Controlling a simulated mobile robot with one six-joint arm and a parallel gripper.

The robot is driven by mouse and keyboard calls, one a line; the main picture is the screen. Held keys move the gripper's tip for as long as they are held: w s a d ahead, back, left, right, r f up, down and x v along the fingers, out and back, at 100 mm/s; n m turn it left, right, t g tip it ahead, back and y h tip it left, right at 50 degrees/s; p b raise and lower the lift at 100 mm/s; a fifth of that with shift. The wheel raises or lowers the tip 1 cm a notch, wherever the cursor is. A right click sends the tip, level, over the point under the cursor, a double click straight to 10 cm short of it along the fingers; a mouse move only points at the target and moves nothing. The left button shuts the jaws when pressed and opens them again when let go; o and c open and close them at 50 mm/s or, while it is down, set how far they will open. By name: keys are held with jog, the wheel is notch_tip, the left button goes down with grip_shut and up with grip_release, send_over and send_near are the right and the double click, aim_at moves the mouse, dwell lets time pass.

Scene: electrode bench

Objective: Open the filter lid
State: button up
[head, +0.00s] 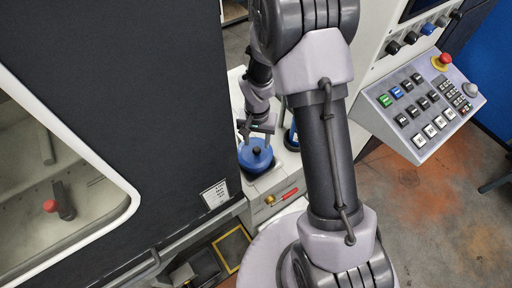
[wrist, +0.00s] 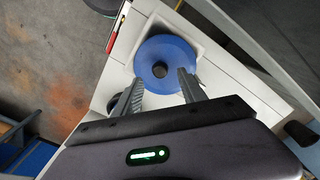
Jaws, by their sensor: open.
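The filter lid (head: 248,162) is a round blue disc with a small dark knob (head: 257,150) at its centre. It sits in a square recess on a pale unit. In the wrist view the lid (wrist: 178,48) lies just beyond my fingertips, with the dark knob (wrist: 160,69) between their lines. My gripper (head: 257,130) hangs just over the lid. In the wrist view my gripper (wrist: 159,79) is open, with its fingers spread on either side of the knob and nothing held. I cannot tell the exact height of the fingertips above the lid.
A dark cabinet (head: 130,80) with a window stands close at left. A red-handled item (head: 290,194) is on the pale unit's front. A control panel (head: 420,105) with buttons and a red stop knob (head: 442,61) is at right. Floor (head: 430,220) is clear at lower right.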

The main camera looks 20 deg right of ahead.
aim_at(257, 149)
notch_tip(257, 149, down, 5)
jog(key=shift+r+b, duration=0.15)
jog(key=shift+b, duration=0.2)
grip_shut()
dwell(1.2)
